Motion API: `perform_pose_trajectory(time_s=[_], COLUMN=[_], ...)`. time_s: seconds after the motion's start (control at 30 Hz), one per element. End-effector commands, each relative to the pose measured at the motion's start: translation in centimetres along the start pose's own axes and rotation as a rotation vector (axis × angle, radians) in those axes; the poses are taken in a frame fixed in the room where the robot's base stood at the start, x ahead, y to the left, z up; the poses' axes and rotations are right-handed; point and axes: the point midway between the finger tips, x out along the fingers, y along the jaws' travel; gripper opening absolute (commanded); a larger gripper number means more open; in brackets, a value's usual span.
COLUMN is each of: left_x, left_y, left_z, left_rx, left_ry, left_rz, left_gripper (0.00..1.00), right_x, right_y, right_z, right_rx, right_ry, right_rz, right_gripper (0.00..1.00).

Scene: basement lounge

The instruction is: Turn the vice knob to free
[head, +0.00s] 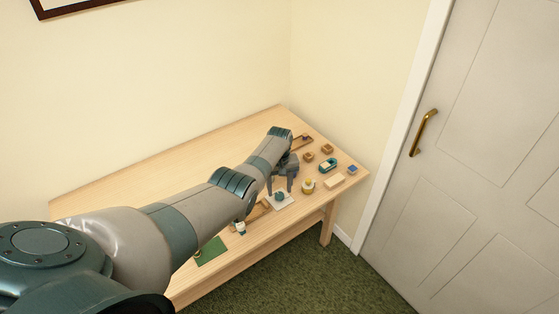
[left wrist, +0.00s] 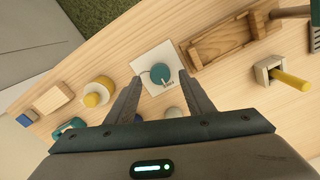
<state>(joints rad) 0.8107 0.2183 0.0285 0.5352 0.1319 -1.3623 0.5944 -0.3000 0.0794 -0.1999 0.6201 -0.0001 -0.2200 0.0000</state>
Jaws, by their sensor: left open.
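The knob (head: 280,195) is round and teal and sits on a white square plate (head: 288,204) near the front edge of the table. In the left wrist view the knob (left wrist: 160,73) shows a pointer line, with small dark marks on the plate (left wrist: 148,57) that I cannot read. My left gripper (head: 282,188) is open, with its fingers pointing down over the plate. In the left wrist view the gripper (left wrist: 162,78) has one finger on each side of the knob. I cannot tell whether they touch it. My right gripper is not in view.
In the left wrist view, a wooden vice-like block (left wrist: 220,38) and a holder with a yellow rod (left wrist: 292,80) lie right of the plate. A yellow-topped white cup (left wrist: 98,92) and a wooden block (left wrist: 54,97) lie left. The wooden table (head: 130,190) is clear at its back left.

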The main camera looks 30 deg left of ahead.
Motion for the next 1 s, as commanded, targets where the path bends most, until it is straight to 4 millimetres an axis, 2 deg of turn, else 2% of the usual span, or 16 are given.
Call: perform_pose_trajectory(time_s=[0.07, 0.27, 0.8, 1.0], left_x=[-1.4, -4.0, -12.9, -14.8], left_y=[0.0, 0.0, 0.1, 0.0], left_z=[0.0, 0.0, -0.1, 0.0], left_rx=[0.000, 0.000, -0.001, -0.001], left_ry=[0.002, 0.003, 0.003, 0.001], left_rz=[0.001, 0.001, 0.002, 0.001], left_gripper=[0.48, 0.48, 0.48, 0.48], right_x=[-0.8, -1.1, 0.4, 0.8], right_y=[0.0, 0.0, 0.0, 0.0], right_z=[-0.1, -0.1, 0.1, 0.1], right_rx=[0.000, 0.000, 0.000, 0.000], right_ry=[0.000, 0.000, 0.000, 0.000], right_rz=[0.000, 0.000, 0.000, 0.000], right_gripper=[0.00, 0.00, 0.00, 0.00])
